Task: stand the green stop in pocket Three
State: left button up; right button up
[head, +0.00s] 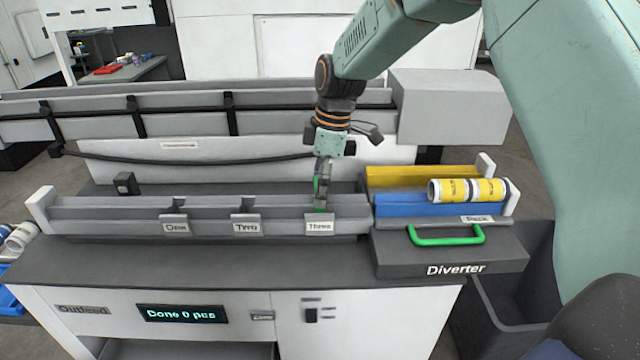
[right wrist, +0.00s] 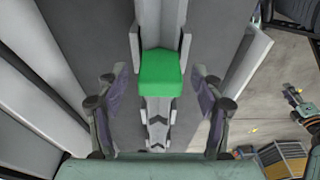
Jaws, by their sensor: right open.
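The green stop (right wrist: 160,75) is upright in the right wrist view, between the grey walls of a slot in the rail. In the head view, a little green (head: 319,208) shows at pocket Three, right behind the label Three (head: 319,226). My right gripper (head: 322,190) is above that pocket, pointing down, and hides most of the stop. In the right wrist view its two fingers are spread wide, one on each side, with gaps between them and the stop. How deep the stop sits is hard to tell. My left gripper is not in view.
Pockets One (head: 175,226) and Two (head: 246,227) lie left along the grey rail (head: 110,214). A small black block (head: 126,184) stands behind the rail. To the right are the Diverter (head: 400,259) with its green handle (head: 446,240), and yellow-and-white rolls (head: 460,190) on a blue rack.

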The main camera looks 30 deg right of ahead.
notch_tip(320, 180, up, 12)
jog(key=d, duration=0.1)
jog(key=shift+s+d+f, duration=0.15)
jog(key=shift+s+d, duration=0.2)
notch_tip(320, 180, up, 8)
jog(key=p, duration=0.2)
dwell(1.3)
dwell(0.8)
